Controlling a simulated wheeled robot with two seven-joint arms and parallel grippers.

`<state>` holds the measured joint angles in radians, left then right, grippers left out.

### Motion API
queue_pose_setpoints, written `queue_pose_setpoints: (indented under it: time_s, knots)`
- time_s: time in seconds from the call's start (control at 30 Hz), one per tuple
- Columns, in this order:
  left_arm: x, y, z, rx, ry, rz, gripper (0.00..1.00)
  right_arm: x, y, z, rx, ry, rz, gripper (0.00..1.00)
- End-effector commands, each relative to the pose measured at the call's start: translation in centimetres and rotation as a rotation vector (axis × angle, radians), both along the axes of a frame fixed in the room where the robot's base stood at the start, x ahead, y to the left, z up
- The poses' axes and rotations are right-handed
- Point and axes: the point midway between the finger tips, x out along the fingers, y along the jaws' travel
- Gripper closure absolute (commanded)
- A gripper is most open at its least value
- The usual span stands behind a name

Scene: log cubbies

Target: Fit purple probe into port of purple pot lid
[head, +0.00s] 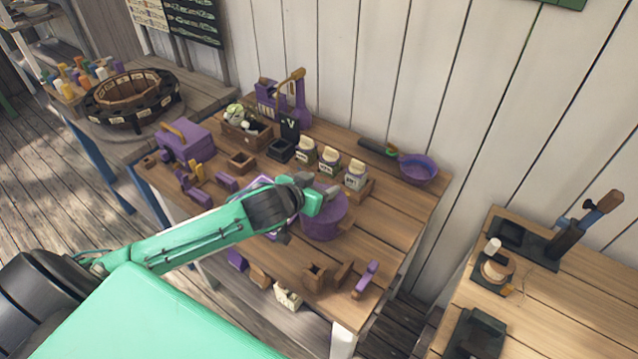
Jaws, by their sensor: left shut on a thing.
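The purple pot (322,222) stands upright on the wooden table, right of the middle of the work area. Its purple lid (328,208) is on top and partly covered by my gripper. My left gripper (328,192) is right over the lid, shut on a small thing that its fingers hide. I cannot make out the purple probe or the port in the lid. I cannot tell whether what is held touches the lid. My right gripper is not in view.
Several small jars (330,160) stand behind the pot. A purple bowl (418,168) is at the back right. A purple box (187,140) and wooden blocks are at the left.

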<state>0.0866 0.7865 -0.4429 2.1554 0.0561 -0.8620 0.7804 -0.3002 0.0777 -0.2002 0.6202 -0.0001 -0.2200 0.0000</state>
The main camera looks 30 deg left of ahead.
Motion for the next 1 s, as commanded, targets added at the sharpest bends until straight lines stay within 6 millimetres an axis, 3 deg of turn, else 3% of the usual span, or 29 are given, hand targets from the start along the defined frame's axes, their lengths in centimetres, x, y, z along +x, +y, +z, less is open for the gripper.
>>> queue_pose_setpoints:
  time_s: [1.0]
  knots:
    - [0.0, 0.0, -2.6, 0.0, -0.001, 0.0, 0.67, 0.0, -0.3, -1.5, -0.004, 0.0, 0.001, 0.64]
